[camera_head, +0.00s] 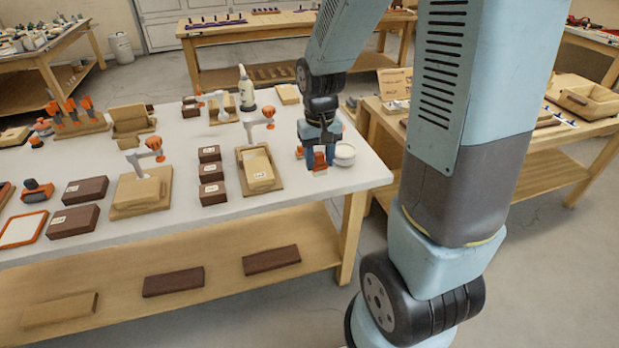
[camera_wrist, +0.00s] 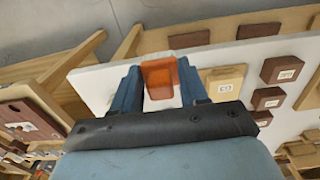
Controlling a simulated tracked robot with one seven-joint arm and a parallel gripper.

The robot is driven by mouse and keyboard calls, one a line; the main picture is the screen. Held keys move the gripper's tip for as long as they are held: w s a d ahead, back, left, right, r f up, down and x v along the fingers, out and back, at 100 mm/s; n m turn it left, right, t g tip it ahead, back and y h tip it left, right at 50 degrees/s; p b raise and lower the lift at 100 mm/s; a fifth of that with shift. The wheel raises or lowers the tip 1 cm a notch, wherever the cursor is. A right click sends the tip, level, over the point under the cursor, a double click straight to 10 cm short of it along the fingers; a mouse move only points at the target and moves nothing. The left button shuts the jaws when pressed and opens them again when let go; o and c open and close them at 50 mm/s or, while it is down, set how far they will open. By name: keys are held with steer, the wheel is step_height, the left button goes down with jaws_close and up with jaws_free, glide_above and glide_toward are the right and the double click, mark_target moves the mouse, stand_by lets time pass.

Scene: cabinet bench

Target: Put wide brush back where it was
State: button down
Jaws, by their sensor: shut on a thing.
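My gripper (camera_head: 319,153) is over the right end of the white-topped bench. It is shut on an orange-red thing, which seems to be the wide brush (camera_head: 320,168). In the wrist view the brush (camera_wrist: 158,72) sits between my two blue fingers, its orange part facing the camera. Its lower part and bristles are mostly hidden, and I cannot tell whether it touches the bench top. A white bowl (camera_head: 345,155) stands just right of my gripper.
The white bench top (camera_head: 225,228) holds a wooden block on a tray (camera_head: 259,170), several dark boxes (camera_head: 210,172), orange clamps (camera_head: 262,118) and a white bottle (camera_head: 246,88). A wooden table (camera_head: 545,148) stands to the right. The bench's right front corner is clear.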

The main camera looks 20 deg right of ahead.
steer(key=w+f, duration=0.2)
steer(key=w, duration=0.2)
steer(key=w+d+f, duration=0.1)
steer(key=w+f, duration=0.2)
steer(key=w, duration=0.1)
steer(key=w+f, duration=0.3)
steer(key=w, duration=0.1)
steer(key=shift+d+f, duration=0.25)
steer(key=shift+d, duration=0.15)
steer(key=shift+w+d+f, duration=0.1)
steer(key=shift+w+f, duration=0.5)
steer(key=shift+f, duration=0.1)
steer(key=shift+w+f, duration=0.1)
steer(key=shift+f, duration=1.5)
steer(key=c, duration=0.6)
jaws_free()
steer(key=shift+f, duration=0.1)
